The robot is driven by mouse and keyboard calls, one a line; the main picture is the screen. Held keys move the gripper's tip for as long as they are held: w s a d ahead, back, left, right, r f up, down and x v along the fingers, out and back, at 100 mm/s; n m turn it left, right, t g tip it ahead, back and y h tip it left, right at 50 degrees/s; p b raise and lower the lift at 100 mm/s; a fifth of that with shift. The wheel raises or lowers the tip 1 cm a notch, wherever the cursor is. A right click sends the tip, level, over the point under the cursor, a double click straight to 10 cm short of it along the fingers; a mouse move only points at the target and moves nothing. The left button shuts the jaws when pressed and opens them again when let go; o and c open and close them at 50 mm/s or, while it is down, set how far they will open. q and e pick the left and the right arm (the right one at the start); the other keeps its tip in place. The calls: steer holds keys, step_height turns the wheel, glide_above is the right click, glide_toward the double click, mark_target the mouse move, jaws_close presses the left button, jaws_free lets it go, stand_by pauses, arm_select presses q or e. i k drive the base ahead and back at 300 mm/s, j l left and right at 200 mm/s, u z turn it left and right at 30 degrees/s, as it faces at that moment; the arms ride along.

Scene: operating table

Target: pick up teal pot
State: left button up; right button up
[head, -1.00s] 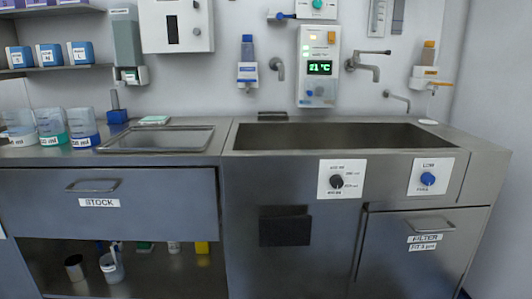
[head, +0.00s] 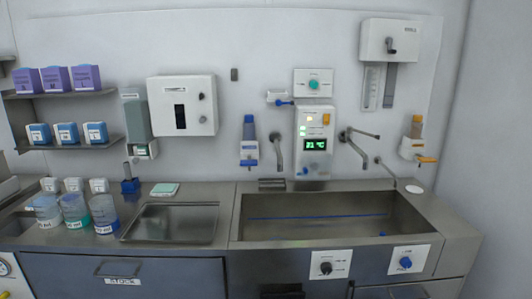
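The teal pot (head: 75,211) stands upright on the steel counter at the left, in the middle of a row of three clear pots. It has a teal lower part and a white label. A pale pot (head: 46,211) stands close on its left and a blue pot (head: 104,214) close on its right. Neither of my grippers is in view.
Several small white containers (head: 73,185) stand behind the pots. A shallow steel tray (head: 172,224) lies to their right, with a green pad (head: 165,189) and a blue holder (head: 130,185) behind it. Further right is a wide sink (head: 330,217). Shelves (head: 68,147) hold boxes above.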

mark_target(75, 214)
steer(key=k+u, duration=0.1)
steer(key=u, duration=1)
steer(key=i+l+u, duration=0.1)
steer(key=u, duration=0.15)
steer(key=i+u, duration=0.25)
steer(key=i+l+u, duration=0.15)
steer(key=i+u, duration=0.15)
steer(key=i+l+u, duration=0.2)
steer(key=i, duration=0.3)
steer(key=i+l+u, duration=0.2)
steer(key=i, duration=0.3)
steer(key=l, duration=0.1)
